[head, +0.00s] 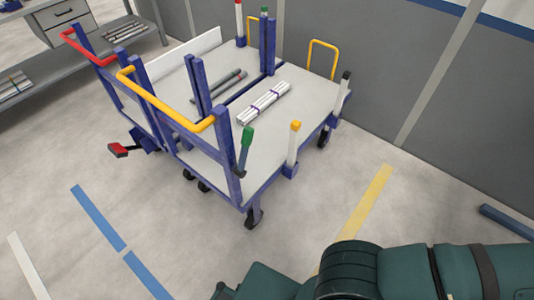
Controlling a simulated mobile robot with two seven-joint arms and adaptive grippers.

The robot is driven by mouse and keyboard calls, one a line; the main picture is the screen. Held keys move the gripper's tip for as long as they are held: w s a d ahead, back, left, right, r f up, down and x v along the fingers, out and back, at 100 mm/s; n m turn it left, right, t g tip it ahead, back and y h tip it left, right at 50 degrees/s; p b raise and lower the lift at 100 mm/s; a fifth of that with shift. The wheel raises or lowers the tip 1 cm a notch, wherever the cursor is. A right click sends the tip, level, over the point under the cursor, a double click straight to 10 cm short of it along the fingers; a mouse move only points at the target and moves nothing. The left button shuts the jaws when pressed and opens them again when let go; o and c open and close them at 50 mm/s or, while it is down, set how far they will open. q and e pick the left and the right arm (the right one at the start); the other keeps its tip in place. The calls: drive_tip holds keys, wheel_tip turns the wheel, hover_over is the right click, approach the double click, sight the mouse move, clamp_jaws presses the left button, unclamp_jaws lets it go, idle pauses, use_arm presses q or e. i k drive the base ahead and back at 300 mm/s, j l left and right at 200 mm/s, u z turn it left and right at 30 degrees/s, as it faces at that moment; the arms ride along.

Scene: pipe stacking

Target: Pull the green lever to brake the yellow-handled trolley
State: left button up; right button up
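The yellow-handled trolley (225,170) stands left of centre, with a light grey deck and blue frame. Its yellow handle (165,103) runs along the near left end. The green lever (247,140) has a green grip on a dark stem and stands nearly upright beside the trolley's near corner post. Nothing touches the lever. One of my teal arms comes in at the lower right, well apart from the trolley. I see no gripper fingers.
A red-handled trolley (88,48) stands close behind, with a red pedal (118,151) low at its left. White pipes (265,103) and grey pipes (220,85) lie on the decks. A grey wall (440,150) closes the right. Floor in front is clear.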

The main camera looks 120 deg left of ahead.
sight(248, 135)
drive_tip(key=u, duration=4.1)
drive_tip(key=k+l+z, duration=0.1)
drive_tip(key=l+z, duration=0.1)
drive_tip(key=l, duration=0.25)
drive_tip(key=k, duration=0.05)
